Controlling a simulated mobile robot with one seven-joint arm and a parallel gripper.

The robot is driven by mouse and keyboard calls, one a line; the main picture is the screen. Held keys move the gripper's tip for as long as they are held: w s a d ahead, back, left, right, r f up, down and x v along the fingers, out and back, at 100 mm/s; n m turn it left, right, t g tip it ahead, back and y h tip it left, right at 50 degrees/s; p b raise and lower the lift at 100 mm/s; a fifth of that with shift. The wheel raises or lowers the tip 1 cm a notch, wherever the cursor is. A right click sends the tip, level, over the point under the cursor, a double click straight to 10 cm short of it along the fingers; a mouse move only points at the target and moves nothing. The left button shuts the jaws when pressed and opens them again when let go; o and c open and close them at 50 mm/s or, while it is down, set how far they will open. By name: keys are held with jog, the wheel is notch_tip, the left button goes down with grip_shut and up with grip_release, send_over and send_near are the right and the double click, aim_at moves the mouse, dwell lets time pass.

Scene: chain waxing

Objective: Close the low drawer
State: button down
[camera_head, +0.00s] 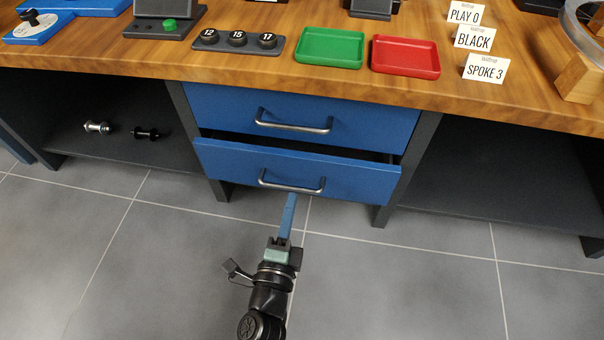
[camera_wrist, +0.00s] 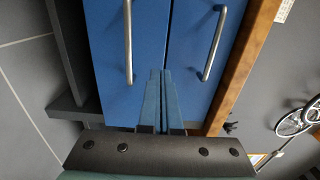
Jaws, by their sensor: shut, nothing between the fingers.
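The low drawer (camera_head: 230,168) is blue with a grey bar handle (camera_head: 291,184) and stands slightly open; a dark gap shows along its top edge. It also shows in the wrist view (camera_wrist: 107,40), turned sideways on the left, with its handle (camera_wrist: 128,50). My gripper (camera_head: 292,197) is shut and empty. Its blue fingers point at the low drawer's front, close to the handle in the head view. In the wrist view the fingertips (camera_wrist: 160,73) lie over the drawer fronts, between the two handles. I cannot tell whether they touch the drawer.
The upper blue drawer (camera_head: 370,123) is shut above it. The wooden worktop (camera_head: 130,62) holds a green tray (camera_head: 330,64), a red tray (camera_head: 405,73) and labelled cards (camera_head: 486,68). A side shelf (camera_head: 95,155) holds two small parts. The grey floor (camera_head: 400,290) in front is clear.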

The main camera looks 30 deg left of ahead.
aim_at(302, 161)
jog(key=b+x, duration=0.1)
jog(key=x, duration=0.7)
jog(key=shift+w+b, duration=0.25)
jog(key=shift+b, duration=0.1)
